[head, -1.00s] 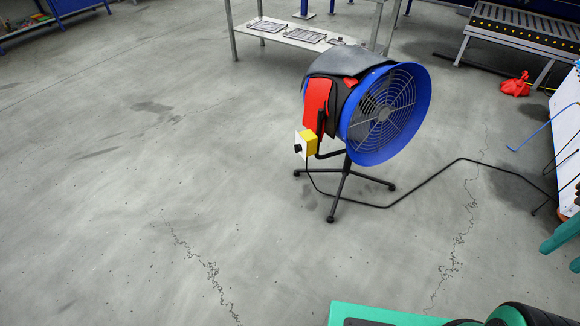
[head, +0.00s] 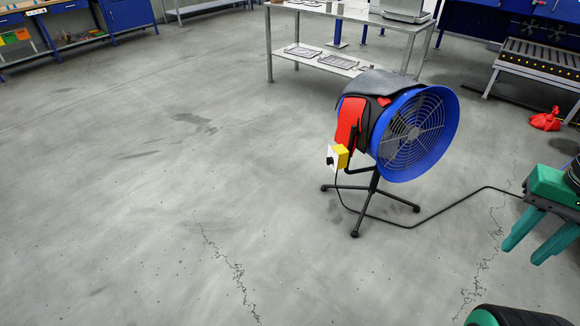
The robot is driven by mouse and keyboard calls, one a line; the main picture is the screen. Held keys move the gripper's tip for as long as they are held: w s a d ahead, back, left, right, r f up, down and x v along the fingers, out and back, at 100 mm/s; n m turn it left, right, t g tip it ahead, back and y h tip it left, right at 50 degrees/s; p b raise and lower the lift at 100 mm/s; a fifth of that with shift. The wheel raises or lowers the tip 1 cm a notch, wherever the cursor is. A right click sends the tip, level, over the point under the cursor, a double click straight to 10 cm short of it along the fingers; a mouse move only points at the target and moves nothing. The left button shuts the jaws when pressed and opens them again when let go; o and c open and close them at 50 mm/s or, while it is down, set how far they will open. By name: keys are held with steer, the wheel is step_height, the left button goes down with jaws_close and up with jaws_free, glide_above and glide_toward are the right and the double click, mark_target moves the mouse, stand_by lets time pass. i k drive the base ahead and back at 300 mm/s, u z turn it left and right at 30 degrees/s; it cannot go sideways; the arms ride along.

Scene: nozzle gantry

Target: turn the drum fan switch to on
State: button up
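The drum fan (head: 395,120) stands on a black legged stand on the floor, right of centre in the head view. Its blue ring and grille face right and toward me; a red panel and dark cloth-like cover lie over its body. The switch box (head: 338,157), yellow and white with a small black knob, sits on the fan's left side. The knob's setting is too small to read. My gripper (head: 528,240), with green fingers, is at the right edge, well apart from the fan. Its two fingers are spread with nothing visible between them.
A black cable (head: 450,207) runs from the fan across the floor to the right. A metal table (head: 350,62) stands behind the fan, a roller conveyor (head: 535,65) at the back right, and a red bundle (head: 546,119) on the floor. The floor left of the fan is clear.

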mark_target(329, 161)
steer(key=u, duration=0.5)
steer(key=i, duration=1.65)
steer(key=z, duration=0.05)
